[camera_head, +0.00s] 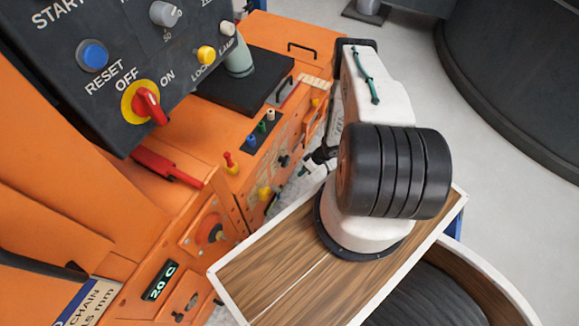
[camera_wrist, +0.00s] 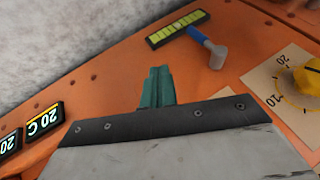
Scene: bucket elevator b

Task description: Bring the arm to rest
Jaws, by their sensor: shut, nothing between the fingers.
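My gripper (camera_wrist: 157,72) shows in the wrist view as two teal fingers pressed together with nothing between them. They point toward an orange machine panel (camera_wrist: 115,85). I cannot tell whether the tips touch it. A yellow dial (camera_wrist: 306,78) on a scale plate is further right. In the head view my white arm with its black ribbed joint stands over a wooden-topped base, folded up beside the orange machine.
In the head view, a dark control box (camera_head: 110,60) carries a red OFF/ON switch (camera_head: 149,103), a blue button and knobs. The orange machine (camera_head: 85,190) has several small levers and a display reading 20 C (camera_head: 160,280). Grey floor (camera_head: 480,160) is open to the right, beyond which stands a dark round tank (camera_head: 520,60).

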